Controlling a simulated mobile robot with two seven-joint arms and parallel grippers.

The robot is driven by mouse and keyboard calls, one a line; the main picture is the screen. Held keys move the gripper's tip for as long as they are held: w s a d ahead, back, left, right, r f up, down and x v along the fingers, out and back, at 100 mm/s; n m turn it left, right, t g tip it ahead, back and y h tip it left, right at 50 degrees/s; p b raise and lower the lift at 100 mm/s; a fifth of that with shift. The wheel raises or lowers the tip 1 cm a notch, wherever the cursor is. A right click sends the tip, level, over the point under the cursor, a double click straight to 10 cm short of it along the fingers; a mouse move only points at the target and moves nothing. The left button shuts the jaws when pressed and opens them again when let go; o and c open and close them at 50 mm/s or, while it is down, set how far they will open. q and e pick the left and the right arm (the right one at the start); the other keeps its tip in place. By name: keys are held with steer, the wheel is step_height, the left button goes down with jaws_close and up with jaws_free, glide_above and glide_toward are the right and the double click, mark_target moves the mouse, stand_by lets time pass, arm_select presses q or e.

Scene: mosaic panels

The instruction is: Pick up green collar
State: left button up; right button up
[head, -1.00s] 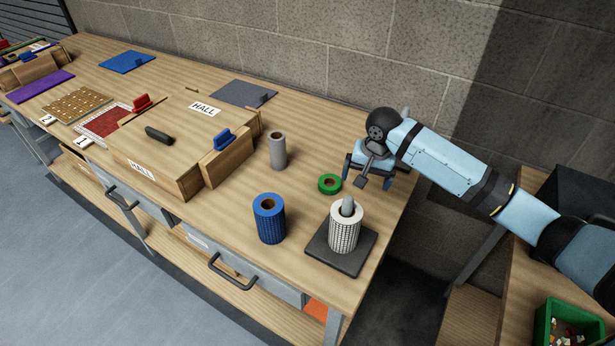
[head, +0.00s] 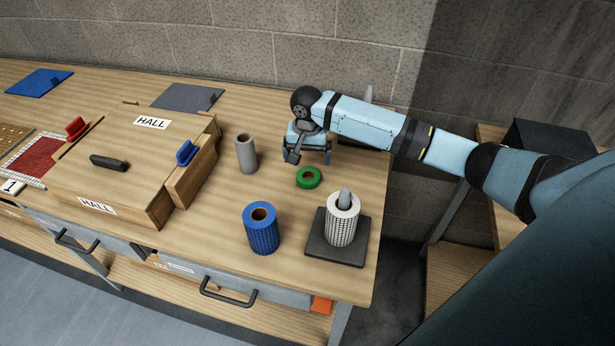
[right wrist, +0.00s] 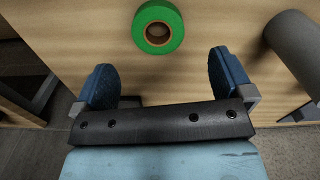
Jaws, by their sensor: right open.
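The green collar (head: 309,178) is a short green ring with a brown inner hole, lying flat on the wooden workbench (head: 215,260). In the right wrist view the collar (right wrist: 158,27) lies beyond the fingertips, roughly centred between them. My right gripper (head: 308,158) is just behind the collar in the head view, open and empty. Its two blue fingers also show apart in the right wrist view (right wrist: 165,75). My left gripper is not in view.
A white mesh roll (head: 341,225) stands on a post on a dark base (head: 323,249). A blue mesh roll (head: 262,230) and a grey roll (head: 246,154) stand nearby. A wooden HALL box (head: 130,150) with an open drawer is left. The grey wall (head: 250,50) is behind.

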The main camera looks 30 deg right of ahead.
mark_target(308, 173)
step_height(308, 173, down, 2)
steer(key=shift+f, duration=0.25)
steer(key=f, duration=0.5)
steer(key=shift+w+d+p, duration=0.1)
steer(key=shift+d+p, duration=0.15)
steer(key=shift+p, duration=0.15)
steer(key=shift+c, duration=0.3)
steer(key=c, duration=1)
